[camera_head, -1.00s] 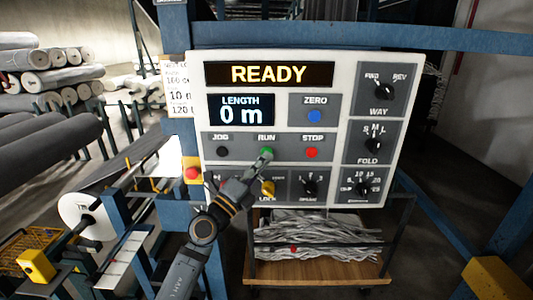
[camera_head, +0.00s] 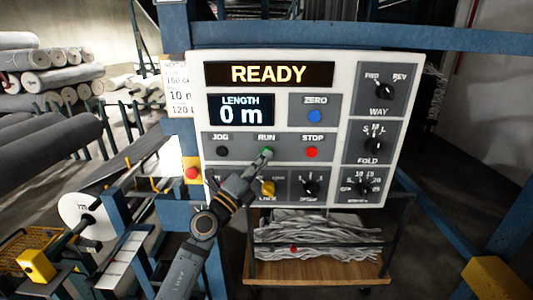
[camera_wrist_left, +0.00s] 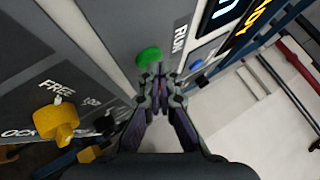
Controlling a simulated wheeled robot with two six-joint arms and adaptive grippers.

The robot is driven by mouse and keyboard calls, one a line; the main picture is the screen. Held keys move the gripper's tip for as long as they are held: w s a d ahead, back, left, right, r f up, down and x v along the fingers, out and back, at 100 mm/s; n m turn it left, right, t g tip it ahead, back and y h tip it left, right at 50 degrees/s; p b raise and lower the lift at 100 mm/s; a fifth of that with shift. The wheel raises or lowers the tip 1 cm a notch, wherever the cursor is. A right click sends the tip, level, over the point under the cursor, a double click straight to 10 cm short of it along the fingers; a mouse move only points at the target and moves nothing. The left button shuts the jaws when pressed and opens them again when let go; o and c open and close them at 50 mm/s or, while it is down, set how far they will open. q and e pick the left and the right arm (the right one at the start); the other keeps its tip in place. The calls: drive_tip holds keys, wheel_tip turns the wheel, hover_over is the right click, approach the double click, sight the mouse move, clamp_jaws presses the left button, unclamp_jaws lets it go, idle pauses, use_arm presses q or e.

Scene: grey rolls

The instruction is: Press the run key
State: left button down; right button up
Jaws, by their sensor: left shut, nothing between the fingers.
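The control panel (camera_head: 296,140) is a white box with grey fields. Its display (camera_head: 268,74) reads READY, and the length display (camera_head: 241,110) reads 0 m. The green run key (camera_head: 269,151) sits under the word RUN, between the black jog key (camera_head: 222,151) and the red stop key (camera_head: 312,152). My left gripper (camera_head: 263,158) is shut and empty, its tips at the lower left of the run key. In the left wrist view the green key (camera_wrist_left: 149,56) shows just beyond the fingertips (camera_wrist_left: 158,72); I cannot tell whether they touch. My right gripper is not in view.
A yellow lock knob (camera_head: 267,188) and black dials sit below the keys, close to my left arm. A blue zero key (camera_head: 314,116) is up and right. A red button (camera_head: 192,173) is left of the panel. A wooden-floored cart (camera_head: 320,269) stands below.

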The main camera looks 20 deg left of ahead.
use_arm(q)
drive_tip(key=shift+w+a, duration=0.1)
drive_tip(key=shift+w, duration=0.15)
drive_tip(key=shift+s, duration=0.2)
idle(0.5)
drive_tip(key=shift+s+d+p, duration=0.25)
drive_tip(key=shift+s+p, duration=0.15)
drive_tip(key=shift+s, duration=0.25)
drive_tip(key=s+p, duration=0.1)
drive_tip(key=s, duration=0.1)
drive_tip(key=s+d, duration=0.1)
drive_tip(key=s, duration=0.1)
drive_tip(key=shift+s+d+p, duration=0.2)
drive_tip(key=shift+s+p, duration=0.15)
drive_tip(key=shift+p, duration=0.05)
